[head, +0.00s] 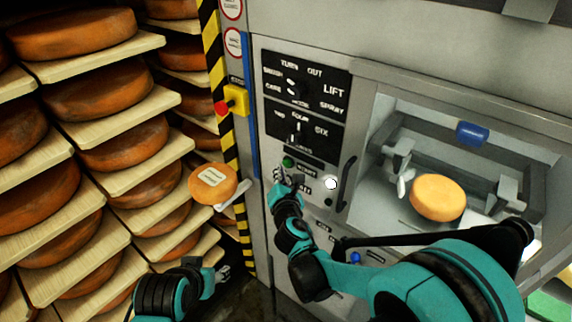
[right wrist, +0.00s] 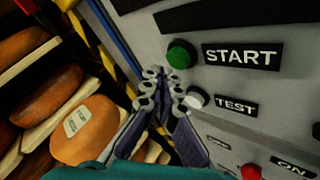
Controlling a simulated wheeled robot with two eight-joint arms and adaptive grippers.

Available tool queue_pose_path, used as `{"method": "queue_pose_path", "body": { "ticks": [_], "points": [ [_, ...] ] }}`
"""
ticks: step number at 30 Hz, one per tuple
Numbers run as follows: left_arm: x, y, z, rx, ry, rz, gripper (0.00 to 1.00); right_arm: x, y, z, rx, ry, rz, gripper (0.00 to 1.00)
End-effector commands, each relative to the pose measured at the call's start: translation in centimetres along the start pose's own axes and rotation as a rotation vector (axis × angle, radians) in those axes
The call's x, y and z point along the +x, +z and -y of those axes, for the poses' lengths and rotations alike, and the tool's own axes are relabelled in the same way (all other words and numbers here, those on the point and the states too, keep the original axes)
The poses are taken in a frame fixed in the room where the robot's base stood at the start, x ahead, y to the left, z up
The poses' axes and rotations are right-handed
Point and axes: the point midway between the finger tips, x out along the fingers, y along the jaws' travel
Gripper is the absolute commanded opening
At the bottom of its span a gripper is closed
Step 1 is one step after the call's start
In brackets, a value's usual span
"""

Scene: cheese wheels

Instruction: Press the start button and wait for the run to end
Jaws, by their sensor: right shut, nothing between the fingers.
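The green start button (head: 288,162) is on the grey machine's control panel, left of the START label. In the right wrist view the green button (right wrist: 181,54) stands just beyond and right of my fingertips, with a large START label (right wrist: 241,55) beside it. My right gripper (head: 281,180) is shut and empty, close in front of the panel and just below the button. In the right wrist view its fingertips (right wrist: 160,84) look near the button; I cannot tell whether they touch. My left gripper (head: 222,272) is low at the left, partly seen, its jaws unclear.
A white test button (right wrist: 197,97) lies just below the start button, with a red button (right wrist: 250,172) further down. A yellow box with a red stop button (head: 222,108) is left. Cheese shelves (head: 110,108) fill the left. A cheese wheel (head: 438,198) sits inside the machine.

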Motion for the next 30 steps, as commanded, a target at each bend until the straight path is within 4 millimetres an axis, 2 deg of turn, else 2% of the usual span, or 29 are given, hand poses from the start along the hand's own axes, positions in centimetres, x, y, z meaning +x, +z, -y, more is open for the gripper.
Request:
{"method": "queue_pose_path", "body": {
  "ticks": [30],
  "points": [
    [0.15,0.1,0.0,0.0,0.0,0.0,0.51,0.59,0.47,0.45,0.0,0.0,0.0,0.0]
  ]
}}
